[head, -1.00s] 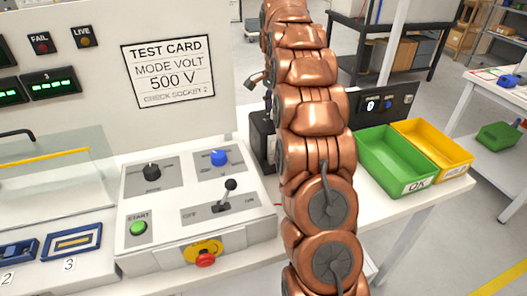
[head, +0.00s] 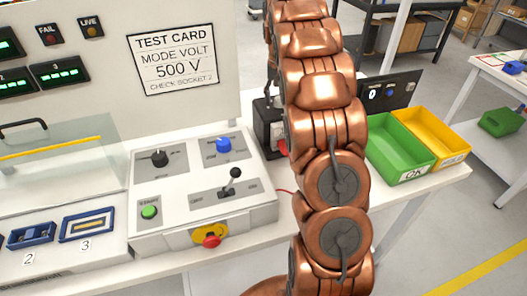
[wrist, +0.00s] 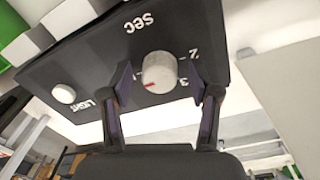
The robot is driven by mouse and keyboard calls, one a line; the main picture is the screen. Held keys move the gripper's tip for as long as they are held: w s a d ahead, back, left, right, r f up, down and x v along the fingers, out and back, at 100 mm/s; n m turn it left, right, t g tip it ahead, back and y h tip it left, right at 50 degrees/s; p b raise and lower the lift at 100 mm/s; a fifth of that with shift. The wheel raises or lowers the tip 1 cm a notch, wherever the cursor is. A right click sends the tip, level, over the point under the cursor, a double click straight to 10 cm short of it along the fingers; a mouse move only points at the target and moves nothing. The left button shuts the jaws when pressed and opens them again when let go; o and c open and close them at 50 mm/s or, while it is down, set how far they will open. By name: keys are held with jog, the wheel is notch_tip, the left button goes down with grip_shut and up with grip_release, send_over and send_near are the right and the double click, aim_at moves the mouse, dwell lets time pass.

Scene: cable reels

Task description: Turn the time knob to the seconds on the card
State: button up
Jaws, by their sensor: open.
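In the wrist view, a pale grey time knob (wrist: 159,73) with a red mark on its lower left part sits on a dark panel (wrist: 90,55). Upside-down "sec" lettering is above it, with a 2 and a 3 to its right. My gripper (wrist: 160,78) is open, one finger on each side of the knob; I cannot tell whether either touches it. My gripper is hidden in the head view. The test card (head: 173,65) there reads "MODE VOLT", "500 V" and "CHECK SOCKET 2"; I see no seconds on it.
A second pale knob (wrist: 64,93), near upside-down "LIGHT" lettering, is on the panel. In the head view, a control box (head: 200,190) stands left of my arm. A green bin (head: 400,150) and a yellow bin (head: 440,140) stand to its right.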

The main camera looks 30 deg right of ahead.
aim_at(280, 99)
jog(key=n+p, duration=0.1)
jog(key=n, duration=0.1)
jog(key=n+p, duration=0.3)
jog(key=n, duration=0.1)
jog(key=shift+s+d+r, duration=0.1)
jog(key=shift+r, duration=0.15)
jog(key=n+p, duration=0.4)
jog(key=p, duration=0.1)
jog(key=shift+n, duration=0.4)
jog(key=shift+f+n+p, duration=0.1)
jog(key=shift+n+p, duration=0.8)
jog(key=shift+n, duration=0.2)
notch_tip(280, 99, up, 8)
jog(key=b, duration=0.3)
jog(key=shift+f+b, duration=0.25)
jog(key=shift+b, duration=0.05)
jog(key=s+a+f+m+b, duration=0.2)
jog(key=s+a+m+b, duration=0.3)
jog(key=s+a, duration=1.6)
jog(key=shift+s+f+g+b, duration=0.4)
jog(key=shift+s+b, duration=0.5)
jog(key=shift+s, duration=0.2)
